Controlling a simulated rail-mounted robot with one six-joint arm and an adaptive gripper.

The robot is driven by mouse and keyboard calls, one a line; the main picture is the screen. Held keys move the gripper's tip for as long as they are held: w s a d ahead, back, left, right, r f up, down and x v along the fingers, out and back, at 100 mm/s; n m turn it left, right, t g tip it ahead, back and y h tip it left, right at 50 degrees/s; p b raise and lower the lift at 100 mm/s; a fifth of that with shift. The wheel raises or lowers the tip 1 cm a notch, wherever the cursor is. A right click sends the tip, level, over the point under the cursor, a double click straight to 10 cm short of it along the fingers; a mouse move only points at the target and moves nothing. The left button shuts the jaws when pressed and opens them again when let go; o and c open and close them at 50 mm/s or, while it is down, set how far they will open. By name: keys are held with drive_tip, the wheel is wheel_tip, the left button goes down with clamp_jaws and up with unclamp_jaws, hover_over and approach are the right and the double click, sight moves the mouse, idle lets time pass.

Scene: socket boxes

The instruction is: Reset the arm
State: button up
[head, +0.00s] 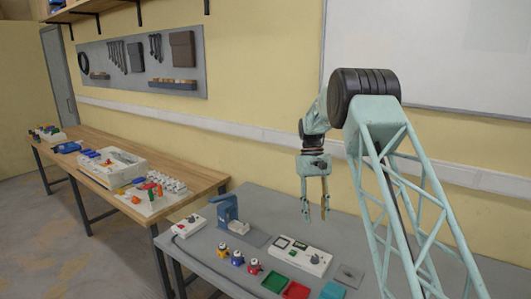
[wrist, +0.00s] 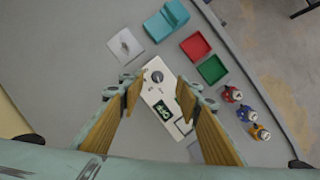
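My gripper (head: 314,212) hangs pointing down above the grey table, with its two fingers apart and nothing between them. In the wrist view my gripper (wrist: 158,88) also shows open, its fingertips on either side of the white meter box. My arm reaches up from the right side of the head view and bends down at the wrist. The white meter box (head: 298,256) lies on the grey table below and apart from the gripper. In the wrist view the meter box (wrist: 158,94) shows a dark knob and a lit green display.
Three small coloured pieces (head: 237,258) stand left of the meter. A blue press (head: 227,209) stands behind them. A wooden bench (head: 200,179) with parts is farther left. A wall is behind.

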drive_tip(key=s+r+t+b, duration=0.1)
drive_tip(key=s+r, duration=0.5)
drive_tip(key=r, duration=0.2)
drive_tip(key=s+r+t, duration=0.1)
drive_tip(key=s+r, duration=0.4)
drive_tip(key=r, duration=0.4)
drive_tip(key=s+r+m+t+b, duration=0.1)
drive_tip(key=s+r, duration=0.4)
drive_tip(key=s, duration=0.3)
drive_tip(key=s+r+t, duration=0.1)
drive_tip(key=s+r, duration=0.4)
drive_tip(key=s, duration=0.3)
drive_tip(key=s+d+r+t+b, duration=0.1)
drive_tip(key=s+r+t, duration=0.1)
drive_tip(key=s, duration=1.6)
drive_tip(key=s+f+t, duration=0.1)
drive_tip(key=s+f, duration=0.2)
drive_tip(key=s, duration=0.6)
drive_tip(key=s+f+m+b, duration=0.1)
drive_tip(key=s+f, duration=0.2)
drive_tip(key=s, duration=0.5)
drive_tip(key=shift+s+t+y, duration=0.35)
drive_tip(key=shift+t+y, duration=0.05)
